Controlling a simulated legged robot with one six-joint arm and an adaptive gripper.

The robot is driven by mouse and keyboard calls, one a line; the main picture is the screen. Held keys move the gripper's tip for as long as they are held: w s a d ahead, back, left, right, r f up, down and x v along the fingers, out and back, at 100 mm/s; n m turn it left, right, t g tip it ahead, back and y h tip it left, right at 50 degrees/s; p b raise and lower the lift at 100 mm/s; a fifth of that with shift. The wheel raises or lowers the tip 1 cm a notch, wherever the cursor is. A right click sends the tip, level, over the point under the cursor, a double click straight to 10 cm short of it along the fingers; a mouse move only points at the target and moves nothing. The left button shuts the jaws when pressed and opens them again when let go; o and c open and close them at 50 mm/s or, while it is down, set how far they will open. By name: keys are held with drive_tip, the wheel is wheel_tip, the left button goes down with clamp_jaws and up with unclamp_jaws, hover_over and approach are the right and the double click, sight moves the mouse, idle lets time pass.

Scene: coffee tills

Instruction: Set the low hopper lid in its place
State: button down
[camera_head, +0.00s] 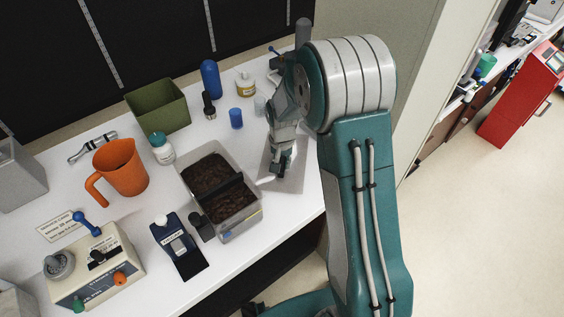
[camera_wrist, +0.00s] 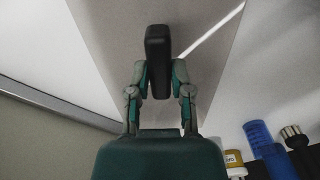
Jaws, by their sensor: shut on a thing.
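The lid (camera_head: 296,178) is a flat, pale grey, see-through panel with a black upright grip. It lies level to the right of the bean hopper; I cannot tell whether it touches the counter. My gripper (camera_head: 284,170) is above it, partly hidden by my arm. In the wrist view my gripper (camera_wrist: 160,85) is shut on the black grip (camera_wrist: 158,50), with the lid panel (camera_wrist: 110,40) spreading beyond it. The hopper (camera_head: 243,233) is a clear-walled bin with dark beans in two compartments, split by a black divider. Its top is uncovered.
An orange jug (camera_head: 122,168), white bottle (camera_head: 162,149) and green bin (camera_head: 158,106) stand left and behind. A blue cup (camera_head: 236,118), a dark brush (camera_head: 208,105) and a yellow-labelled jar (camera_head: 246,84) stand behind. A card terminal (camera_head: 178,245) and a scale-like box (camera_head: 95,266) are front left.

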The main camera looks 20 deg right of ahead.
drive_tip(key=shift+d+r, duration=0.15)
drive_tip(key=shift+r, duration=2.55)
wheel_tip(320, 180, up, 9)
